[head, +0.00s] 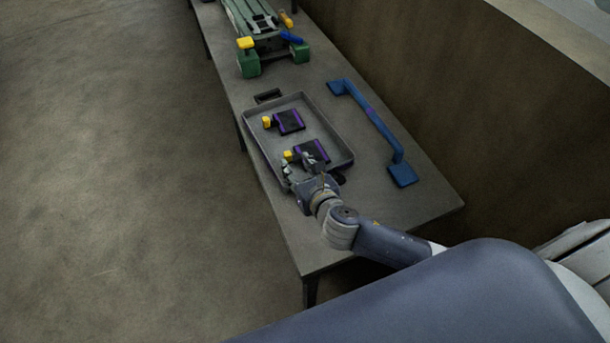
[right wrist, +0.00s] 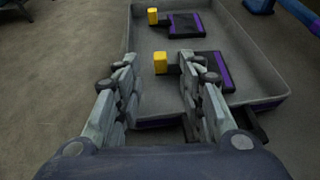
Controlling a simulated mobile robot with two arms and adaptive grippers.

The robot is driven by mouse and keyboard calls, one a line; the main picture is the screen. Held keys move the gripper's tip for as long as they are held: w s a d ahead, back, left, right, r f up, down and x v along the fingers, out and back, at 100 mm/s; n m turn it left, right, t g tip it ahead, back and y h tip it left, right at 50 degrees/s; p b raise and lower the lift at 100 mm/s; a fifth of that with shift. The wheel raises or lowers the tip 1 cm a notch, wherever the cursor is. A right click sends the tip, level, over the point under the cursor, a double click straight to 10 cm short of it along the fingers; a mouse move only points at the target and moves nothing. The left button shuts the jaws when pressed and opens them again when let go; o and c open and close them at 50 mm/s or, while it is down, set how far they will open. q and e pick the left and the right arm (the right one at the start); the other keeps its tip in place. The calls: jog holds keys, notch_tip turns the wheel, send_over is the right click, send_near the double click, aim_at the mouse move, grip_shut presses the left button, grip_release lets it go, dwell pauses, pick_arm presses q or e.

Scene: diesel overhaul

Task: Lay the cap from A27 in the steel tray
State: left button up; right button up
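The grey steel tray (head: 262,157) lies on the bench. In it are two flat dark pieces with purple edges, each with a yellow knob at its left: a far one (head: 290,122) and a near one (head: 311,151). I see no readable A27 mark, so I cannot tell which is the cap from it. My right gripper (head: 302,168) is over the tray's near end, fingers apart. In the right wrist view the near piece (right wrist: 222,68) lies beyond the open fingers (right wrist: 158,66), its yellow knob in line with the gap. My left gripper is not in view.
A blue bar handle (head: 372,122) lies right of the tray, near the wall. A green fixture (head: 249,64) with yellow and blue parts stands at the bench's far end. The bench (head: 420,205) is bare at its near right.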

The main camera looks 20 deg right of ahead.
jog(key=v, duration=0.4)
jog(key=shift+s+r, duration=0.2)
jog(key=shift+s, duration=0.1)
jog(key=shift+f, duration=0.1)
